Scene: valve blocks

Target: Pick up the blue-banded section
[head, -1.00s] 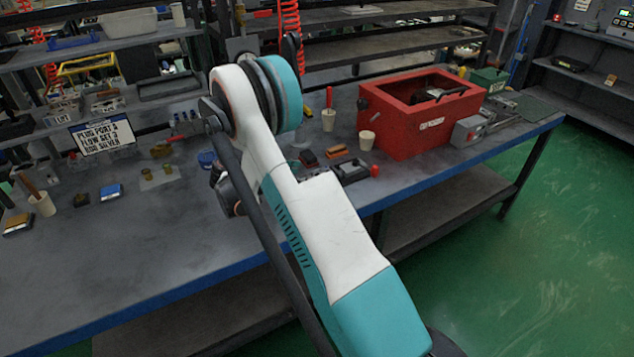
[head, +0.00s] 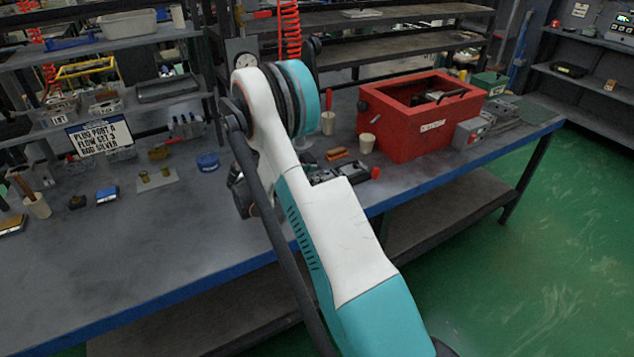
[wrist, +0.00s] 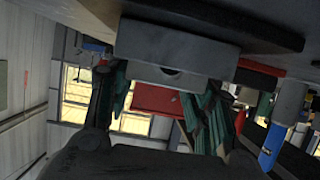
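I cannot tell for sure which piece is the blue-banded section. A small blue-topped block (head: 107,194) lies on the left of the bench, and a round blue piece (head: 207,161) lies right of it. My gripper (wrist: 160,88) shows in the wrist view with its two dark green fingers apart and nothing seen between them. A grey block with a dark round hole (wrist: 178,52) is just beyond the fingertips; I cannot tell whether they touch it. In the head view my arm hides the gripper.
A red open box (head: 415,125) stands on the bench at the right, with a pale cup (head: 366,143) beside it. A sign (head: 98,135) stands at the back left. A cup (head: 37,206) is at far left. The bench's front left is clear.

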